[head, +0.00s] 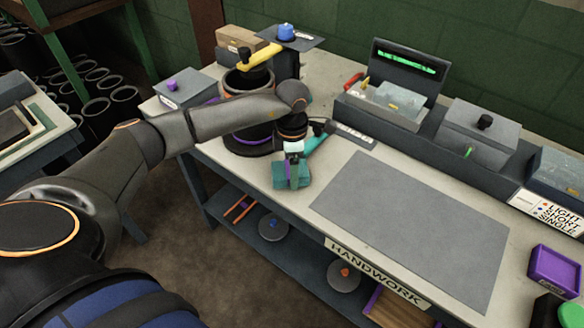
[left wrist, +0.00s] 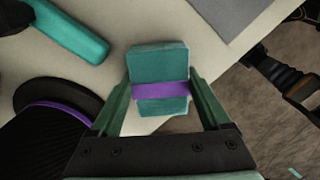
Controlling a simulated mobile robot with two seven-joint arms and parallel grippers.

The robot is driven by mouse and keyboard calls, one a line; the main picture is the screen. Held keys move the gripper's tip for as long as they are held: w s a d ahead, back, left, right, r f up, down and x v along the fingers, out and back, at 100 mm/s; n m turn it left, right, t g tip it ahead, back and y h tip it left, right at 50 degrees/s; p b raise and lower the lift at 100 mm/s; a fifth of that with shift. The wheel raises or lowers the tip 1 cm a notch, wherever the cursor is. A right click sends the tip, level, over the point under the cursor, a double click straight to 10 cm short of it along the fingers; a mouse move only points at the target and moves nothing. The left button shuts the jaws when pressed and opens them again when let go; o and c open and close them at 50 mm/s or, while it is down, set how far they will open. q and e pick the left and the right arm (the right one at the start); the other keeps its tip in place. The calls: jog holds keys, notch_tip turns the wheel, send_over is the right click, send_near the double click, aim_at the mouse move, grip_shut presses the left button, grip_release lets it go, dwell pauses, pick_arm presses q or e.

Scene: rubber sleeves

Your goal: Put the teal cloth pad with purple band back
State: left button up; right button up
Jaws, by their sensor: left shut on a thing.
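The teal cloth pad (head: 291,176) with its purple band is at the workbench's front edge, left of the grey mat (head: 410,225). My left gripper (head: 294,168) is shut on it. In the left wrist view the pad (left wrist: 160,62) stands between the two green fingers (left wrist: 160,95), with the purple band (left wrist: 160,90) across it near the fingertips. I cannot tell whether the pad touches the bench top. My left forearm hides part of the bench behind it. My right gripper is in neither view.
A teal-handled tool (head: 318,139) lies close behind the pad. A black round thing with a purple ring (head: 245,148) stands left of my gripper. Boxes with knobs (head: 185,88) (head: 480,133) stand at the back, and a purple tray (head: 554,268) at the right. The grey mat is clear.

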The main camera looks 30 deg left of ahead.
pick_arm(q)
jog(key=shift+f, duration=0.25)
jog(key=shift+f, duration=0.1)
jog(key=o, duration=1)
notch_tip(320, 180, up, 12)
jog(key=shift+r+b, duration=0.15)
jog(key=shift+b, duration=0.3)
